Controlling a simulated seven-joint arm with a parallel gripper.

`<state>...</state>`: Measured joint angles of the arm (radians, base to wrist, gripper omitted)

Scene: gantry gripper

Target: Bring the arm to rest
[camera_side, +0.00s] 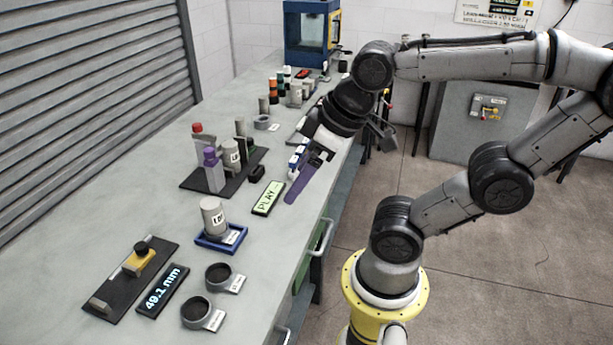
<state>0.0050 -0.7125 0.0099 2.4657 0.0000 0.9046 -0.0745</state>
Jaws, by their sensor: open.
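My gripper (301,177) hangs over the right edge of the workbench (130,215), pointing down and to the left. A long purple piece shows at its end; I cannot tell whether it is a finger or a separate thing. The jaws are open, with no object clearly seen between them. My arm reaches in from the right, its wrist bent down toward the bench.
A black tray (190,182) holds several cylinders and bottles. A blue tray (213,246) holds a grey cylinder (212,216). A measuring fixture (103,305) and two dark round cups stand in front. A blue cabinet (292,32) stands behind.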

